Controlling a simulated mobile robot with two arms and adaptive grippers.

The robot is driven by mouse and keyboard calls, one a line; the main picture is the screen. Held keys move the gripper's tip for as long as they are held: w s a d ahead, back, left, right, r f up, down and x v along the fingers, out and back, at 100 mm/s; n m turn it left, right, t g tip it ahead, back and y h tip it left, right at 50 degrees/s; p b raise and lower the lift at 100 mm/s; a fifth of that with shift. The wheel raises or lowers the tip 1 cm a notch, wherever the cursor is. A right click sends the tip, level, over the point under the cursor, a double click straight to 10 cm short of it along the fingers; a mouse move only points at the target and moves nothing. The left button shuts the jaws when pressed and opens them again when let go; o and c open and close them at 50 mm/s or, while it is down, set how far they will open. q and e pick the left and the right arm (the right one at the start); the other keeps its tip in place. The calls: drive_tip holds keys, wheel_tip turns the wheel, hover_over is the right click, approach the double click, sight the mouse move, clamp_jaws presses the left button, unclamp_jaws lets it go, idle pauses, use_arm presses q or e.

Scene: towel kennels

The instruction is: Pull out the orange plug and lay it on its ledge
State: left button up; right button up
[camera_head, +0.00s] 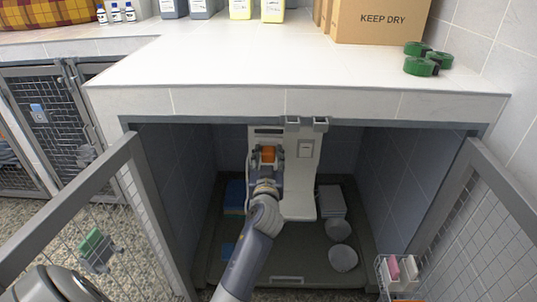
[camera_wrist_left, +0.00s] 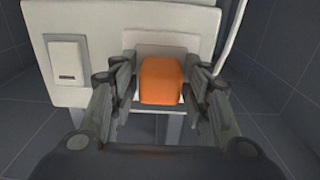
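The orange plug (camera_head: 268,154) sits at the white panel (camera_head: 300,172) inside the open kennel below the counter. In the left wrist view the orange plug (camera_wrist_left: 160,79) is a rounded block above a small white ledge (camera_wrist_left: 158,106). My left gripper (camera_head: 266,160) reaches into the kennel to the plug. In the left wrist view its two fingers (camera_wrist_left: 160,88) stand apart on either side of the plug, with visible gaps. Whether the plug is still in its socket cannot be told. My right gripper is not clearly seen.
Mesh doors stand open at left (camera_head: 75,215) and right (camera_head: 470,225). The counter edge (camera_head: 300,103) hangs above my left arm. A white switch plate (camera_wrist_left: 68,62) is beside the plug, and a pale cable (camera_wrist_left: 232,35) runs on its other side. Bowls (camera_head: 343,257) lie on the kennel floor.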

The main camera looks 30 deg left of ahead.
sight(268, 159)
use_arm(q)
clamp_jaws()
drive_tip(key=shift+s+d, duration=0.1)
drive_tip(key=shift+s, duration=0.05)
drive_tip(key=shift+v, duration=2.85)
